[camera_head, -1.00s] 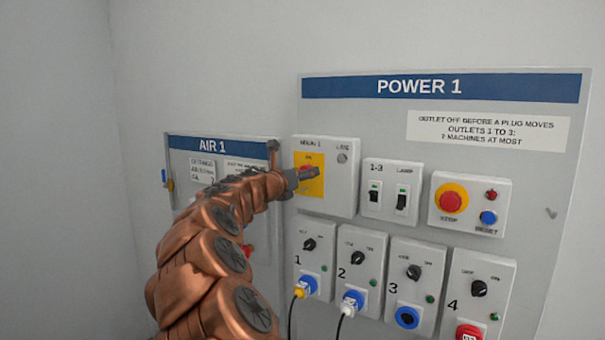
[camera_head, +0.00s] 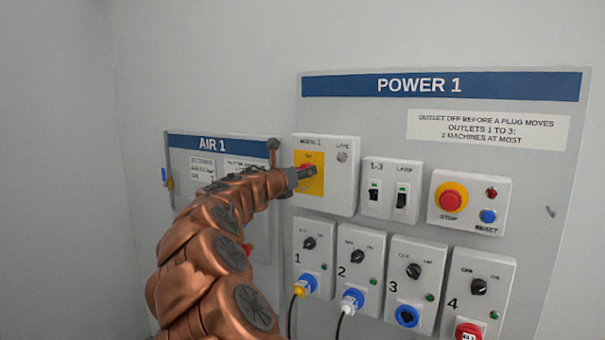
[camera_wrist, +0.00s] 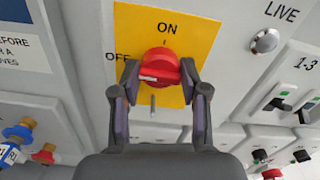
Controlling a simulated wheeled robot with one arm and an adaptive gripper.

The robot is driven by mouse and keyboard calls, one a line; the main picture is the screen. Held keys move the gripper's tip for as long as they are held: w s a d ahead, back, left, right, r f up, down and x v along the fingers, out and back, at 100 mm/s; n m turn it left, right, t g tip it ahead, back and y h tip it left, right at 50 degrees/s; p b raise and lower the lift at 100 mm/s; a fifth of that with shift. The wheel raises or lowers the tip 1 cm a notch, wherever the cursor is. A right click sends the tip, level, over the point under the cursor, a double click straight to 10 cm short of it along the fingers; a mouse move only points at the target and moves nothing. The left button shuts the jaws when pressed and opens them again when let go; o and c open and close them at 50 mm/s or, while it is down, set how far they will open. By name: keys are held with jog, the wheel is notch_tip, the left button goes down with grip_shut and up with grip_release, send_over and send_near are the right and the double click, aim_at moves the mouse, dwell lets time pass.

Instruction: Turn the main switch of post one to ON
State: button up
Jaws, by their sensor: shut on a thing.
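The main switch is a red rotary knob (camera_wrist: 160,68) on a yellow plate (camera_wrist: 192,28) marked ON at the top and OFF at the left. In the wrist view my gripper (camera_wrist: 157,80) has a finger on each side of the knob and is shut on it. The knob's pale mark lies toward its left side, near the OFF word. In the head view the yellow plate (camera_head: 309,187) sits on the MAIN 1 box (camera_head: 342,190), and my gripper (camera_head: 303,173) covers part of the knob.
The LIVE lamp (camera_wrist: 265,40) looks grey. Right of the box are the 1-3 and LAMP switches (camera_head: 389,188) and the red stop button (camera_head: 451,200). Several outlets are below. The AIR 1 panel (camera_head: 222,147) is at left, behind my arm.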

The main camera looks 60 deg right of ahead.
jog(key=shift+m, duration=0.3)
jog(key=m+b, duration=0.1)
jog(key=m, duration=0.1)
jog(key=m+b, duration=0.1)
jog(key=shift+f+m, duration=0.2)
jog(key=shift+m, duration=0.2)
jog(key=m+b, duration=0.3)
jog(key=m, duration=0.1)
jog(key=shift+m+b, duration=0.3)
jog(key=shift+b, duration=0.1)
jog(key=m+b, duration=0.4)
jog(key=shift+f, duration=0.1)
jog(key=m+b, duration=0.2)
jog(key=shift+m, duration=0.4)
jog(key=shift+r+m+b, duration=0.25)
jog(key=shift+m+b, duration=0.5)
jog(key=shift+m, duration=0.25)
jog(key=o, duration=1.1)
